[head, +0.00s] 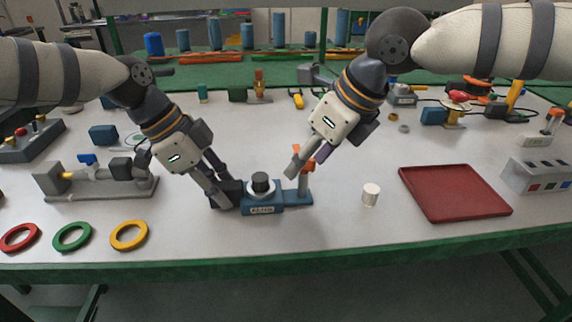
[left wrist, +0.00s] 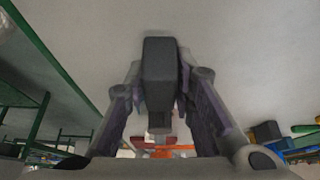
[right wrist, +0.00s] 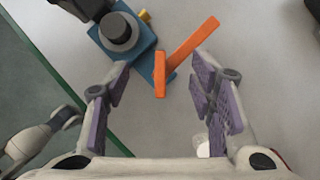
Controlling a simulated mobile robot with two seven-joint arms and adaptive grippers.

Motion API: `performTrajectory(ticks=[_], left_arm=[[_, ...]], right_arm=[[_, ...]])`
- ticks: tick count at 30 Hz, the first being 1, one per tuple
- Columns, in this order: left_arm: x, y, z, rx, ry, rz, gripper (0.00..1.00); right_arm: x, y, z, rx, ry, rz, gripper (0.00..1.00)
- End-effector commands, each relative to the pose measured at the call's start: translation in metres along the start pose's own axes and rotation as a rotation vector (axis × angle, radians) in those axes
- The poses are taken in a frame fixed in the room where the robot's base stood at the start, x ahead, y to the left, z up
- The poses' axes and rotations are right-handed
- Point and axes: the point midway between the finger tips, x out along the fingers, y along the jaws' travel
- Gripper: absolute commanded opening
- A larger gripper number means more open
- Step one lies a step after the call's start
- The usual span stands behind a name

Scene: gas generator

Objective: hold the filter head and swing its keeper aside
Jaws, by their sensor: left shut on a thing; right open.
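The filter head is a blue block (head: 263,204) with a pale ring, a black knob (head: 260,182) and a dark block (head: 228,192) at its left end. My left gripper (head: 226,200) is shut on that dark block, which fills the space between the fingers in the left wrist view (left wrist: 159,80). The orange keeper (head: 305,158) stands at the block's right end; it shows as a bent orange bar in the right wrist view (right wrist: 188,54). My right gripper (right wrist: 163,85) is open, its fingers on either side of the keeper's lower part, with visible gaps.
A white cylinder (head: 371,194) stands right of the filter head. A red tray (head: 455,192) lies further right. Red, green and yellow rings (head: 129,235) lie at the front left, before a grey fixture (head: 95,182). Tools and parts stand along the back. The front middle is clear.

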Motion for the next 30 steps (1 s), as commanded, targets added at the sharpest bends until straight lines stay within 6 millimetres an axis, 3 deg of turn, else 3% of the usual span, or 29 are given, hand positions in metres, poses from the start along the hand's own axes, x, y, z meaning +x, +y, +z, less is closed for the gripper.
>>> performTrajectory(ticks=[4, 15, 24, 25, 27, 28, 30], left_arm=[[0.001, 0.000, 0.000, 0.000, 0.000, 0.000, 0.00], [0.001, 0.000, 0.000, 0.000, 0.001, 0.000, 0.00], [0.001, 0.000, 0.000, 0.000, 0.001, 0.000, 0.00], [0.000, 0.000, 0.000, 0.000, 0.001, 0.000, 0.25], [0.000, 0.000, 0.000, 0.000, 0.001, 0.001, 0.41], [0.000, 0.000, 0.000, 0.000, 0.001, 0.001, 0.46], [0.000, 0.000, 0.000, 0.000, 0.001, 0.001, 0.46]], right_arm=[[-0.004, 0.000, 0.003, 0.000, -0.002, 0.000, 0.50], [-0.054, 0.000, 0.030, 0.001, -0.002, -0.001, 0.50], [-0.061, 0.000, 0.034, 0.000, 0.001, 0.001, 0.50], [-0.061, 0.000, 0.034, 0.000, 0.001, 0.001, 0.50], [-0.061, 0.000, 0.034, 0.000, 0.001, 0.001, 0.50], [-0.061, 0.000, 0.034, 0.000, 0.001, 0.001, 0.50], [-0.061, 0.000, 0.034, 0.000, 0.001, 0.001, 0.50]])
